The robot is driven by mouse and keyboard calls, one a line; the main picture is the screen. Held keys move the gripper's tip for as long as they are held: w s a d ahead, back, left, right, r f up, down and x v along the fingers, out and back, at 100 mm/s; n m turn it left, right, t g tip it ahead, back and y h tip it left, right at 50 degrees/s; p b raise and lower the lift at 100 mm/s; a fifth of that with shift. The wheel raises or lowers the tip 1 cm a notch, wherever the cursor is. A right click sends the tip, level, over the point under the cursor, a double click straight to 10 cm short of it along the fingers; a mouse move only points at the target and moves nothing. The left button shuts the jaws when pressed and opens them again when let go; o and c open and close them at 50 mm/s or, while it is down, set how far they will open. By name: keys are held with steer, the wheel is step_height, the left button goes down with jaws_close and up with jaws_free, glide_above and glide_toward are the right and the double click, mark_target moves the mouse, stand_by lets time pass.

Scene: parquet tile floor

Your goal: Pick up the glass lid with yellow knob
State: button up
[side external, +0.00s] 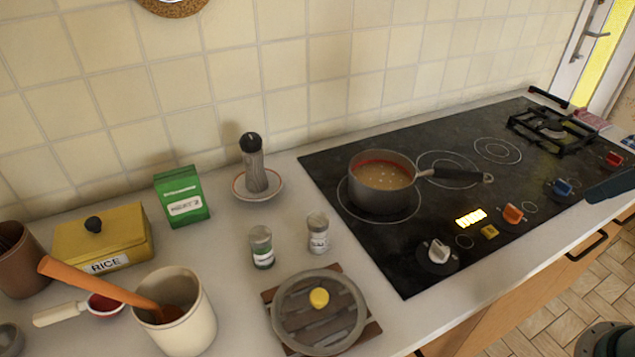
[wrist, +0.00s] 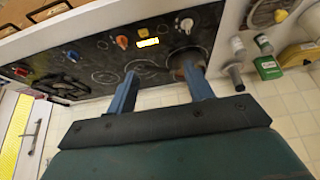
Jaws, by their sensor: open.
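The glass lid (side external: 290,310) with a yellow knob (side external: 319,298) lies flat on a brown slatted wooden trivet (side external: 367,335) at the front of the white counter. The lid also shows at the top right of the wrist view (wrist: 263,14), cut off by the frame edge. My gripper (wrist: 160,72) is open and empty in the wrist view, its two blue fingers wide apart with the stove beyond them. The lid is well off to the right of the fingers there.
A pot (side external: 380,205) of soup stands on the black stove (side external: 420,260), its handle pointing right. Two small shakers (side external: 261,247) stand behind the lid. A cream crock (side external: 190,325) with a wooden spoon is left of it. A green box (side external: 182,196) and pepper mill (side external: 255,165) stand farther back.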

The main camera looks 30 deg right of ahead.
steer(key=w+a+m+g+y, duration=0.3)
steer(key=w+a+m, duration=0.4)
steer(key=w+a, duration=0.55)
steer(key=w+a+f+m+g, duration=0.2)
steer(key=a+f+m, duration=0.1)
steer(key=a, duration=0.5)
steer(key=w+a+f+m+g+y, duration=0.1)
steer(key=a+f+m, duration=0.3)
steer(key=a, duration=0.4)
steer(key=shift+w+a+f+m+g, duration=0.2)
steer(key=shift+w+m+g, duration=0.25)
steer(key=shift+w, duration=0.35)
glide_above(320, 295)
steer(key=w+d, duration=0.1)
steer(key=d, duration=0.1)
steer(key=shift+d+f, duration=0.1)
steer(key=shift+f, duration=3.85)
steer(key=shift+x, duration=2.6)
